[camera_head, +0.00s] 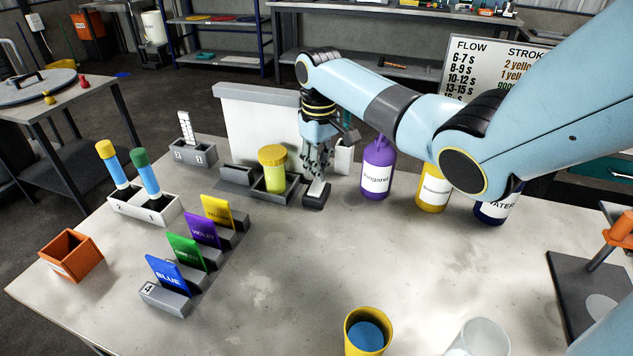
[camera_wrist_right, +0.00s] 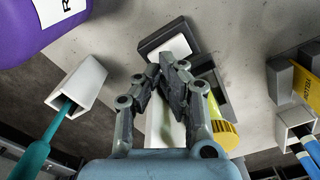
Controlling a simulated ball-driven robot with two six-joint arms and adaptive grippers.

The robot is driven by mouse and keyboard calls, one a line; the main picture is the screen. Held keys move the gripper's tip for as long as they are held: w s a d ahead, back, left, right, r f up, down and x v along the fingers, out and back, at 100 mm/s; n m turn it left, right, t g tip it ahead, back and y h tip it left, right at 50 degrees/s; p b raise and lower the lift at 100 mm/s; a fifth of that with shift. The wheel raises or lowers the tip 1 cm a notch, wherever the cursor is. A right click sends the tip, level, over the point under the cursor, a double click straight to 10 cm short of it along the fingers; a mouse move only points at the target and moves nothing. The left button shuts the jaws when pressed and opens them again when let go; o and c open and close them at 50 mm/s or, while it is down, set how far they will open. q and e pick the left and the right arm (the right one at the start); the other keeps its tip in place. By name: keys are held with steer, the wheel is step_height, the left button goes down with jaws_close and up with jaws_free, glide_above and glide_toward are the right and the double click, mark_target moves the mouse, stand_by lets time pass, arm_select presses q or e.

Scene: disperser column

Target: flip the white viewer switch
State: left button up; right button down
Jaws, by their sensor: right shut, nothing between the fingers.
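The white viewer switch (camera_head: 316,188) is a small white piece on a dark base on the table, in front of the right end of the white viewer panel (camera_head: 250,125). In the wrist view the switch (camera_wrist_right: 172,45) shows just beyond my fingertips. My right gripper (camera_head: 318,172) points down right above the switch and is shut and empty. In the wrist view the fingers of my right gripper (camera_wrist_right: 165,72) are together close to the switch; whether they touch it I cannot tell. My left gripper is not in view.
A yellow-lidded jar (camera_head: 274,172) stands in a grey holder left of the switch. A purple bottle (camera_head: 377,170) stands to the right, with a yellow bottle (camera_head: 433,190) beyond it. Coloured cards, including a blue one (camera_head: 168,275), stand at the left. The table's middle is clear.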

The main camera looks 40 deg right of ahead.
mark_target(319, 183)
steer(key=shift+f+b, duration=0.55)
steer(key=shift+f, duration=0.6)
stand_by(0.4)
steer(key=shift+r+p, duration=0.75)
steer(key=shift+p, duration=0.15)
step_height(319, 183, up, 6)
steer(key=p, duration=0.6)
steer(key=shift+f, duration=0.15)
steer(key=shift+f, duration=0.1)
